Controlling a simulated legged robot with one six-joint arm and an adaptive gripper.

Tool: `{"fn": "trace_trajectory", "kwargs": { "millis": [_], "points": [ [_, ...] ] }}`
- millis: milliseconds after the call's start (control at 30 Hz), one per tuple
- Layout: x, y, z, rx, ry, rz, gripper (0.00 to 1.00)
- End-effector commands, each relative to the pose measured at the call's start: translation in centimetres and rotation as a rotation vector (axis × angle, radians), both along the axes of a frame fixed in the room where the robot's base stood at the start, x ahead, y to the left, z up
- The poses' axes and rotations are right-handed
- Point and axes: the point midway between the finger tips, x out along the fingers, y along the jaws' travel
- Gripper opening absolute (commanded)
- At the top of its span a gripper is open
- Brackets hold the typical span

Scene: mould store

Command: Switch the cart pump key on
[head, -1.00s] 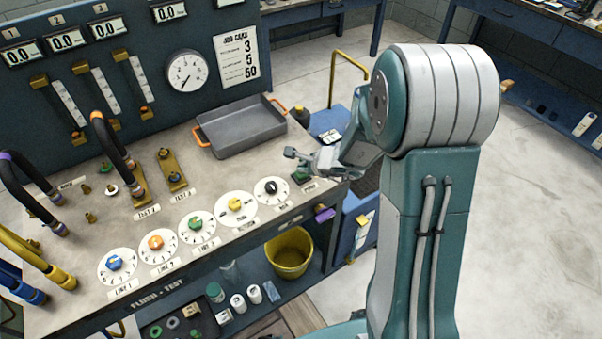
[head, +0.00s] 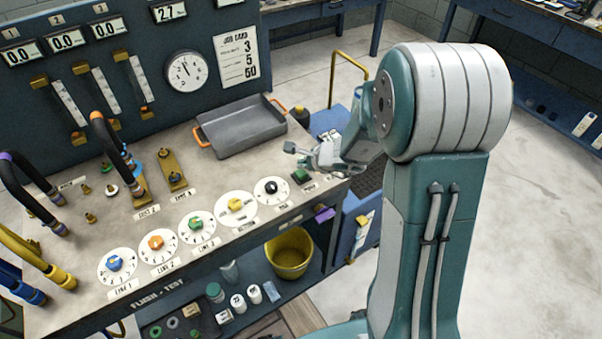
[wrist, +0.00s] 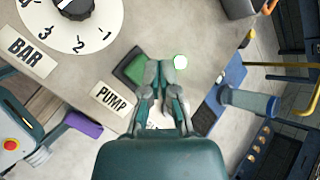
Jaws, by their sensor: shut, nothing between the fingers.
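The pump key (wrist: 133,66) is a green rocker in a dark frame on the bench's right front corner, above the PUMP label (wrist: 112,98). It also shows in the head view (head: 301,176). My gripper (wrist: 160,68) is shut and empty, its fingertips over the key's right side in the wrist view. In the head view my gripper (head: 291,150) is just behind and above the key, apart from it.
Several valve dials (head: 235,205) line the bench's front edge. A grey tray (head: 240,128) with orange handles sits behind my gripper. A blue cart (head: 335,122) with a yellow handle stands to the right. A purple part (wrist: 83,124) juts from the bench front.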

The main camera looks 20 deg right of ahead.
Motion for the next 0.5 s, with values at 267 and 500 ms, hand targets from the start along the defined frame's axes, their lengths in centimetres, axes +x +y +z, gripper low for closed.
{"fn": "trace_trajectory", "kwargs": {
  "millis": [267,500],
  "points": [
    [0.0,0.0,1.2,0.001,-0.004,0.002,0.00],
    [0.0,0.0,3.2,-0.001,-0.003,0.001,0.00]
  ]
}}
